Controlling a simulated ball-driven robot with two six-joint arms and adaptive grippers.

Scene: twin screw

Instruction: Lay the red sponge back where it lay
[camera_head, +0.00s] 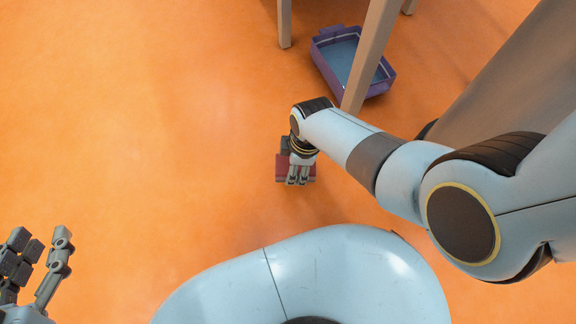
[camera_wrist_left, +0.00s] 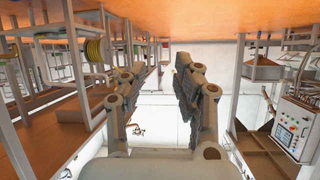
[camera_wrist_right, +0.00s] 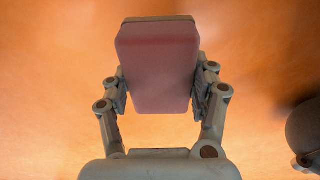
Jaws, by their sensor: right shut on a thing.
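The red sponge (camera_head: 281,170) is in my right gripper (camera_head: 298,180), over the orange floor in the middle of the head view. In the right wrist view the sponge (camera_wrist_right: 158,68) sits between the two fingers of the right gripper (camera_wrist_right: 160,95), which press on its sides. Its face looks pinkish red, with a darker edge at the top. I cannot tell whether it touches the floor. My left gripper (camera_head: 42,262) is open and empty at the lower left of the head view; its spread fingers also show in the left wrist view (camera_wrist_left: 160,85).
A purple tray (camera_head: 324,67) with a blue-grey inside stands on the floor beside pale table legs (camera_head: 368,52). A grey-brown surface (camera_head: 500,75) lies at the upper right. The orange floor (camera_head: 130,120) is clear at left and around the sponge.

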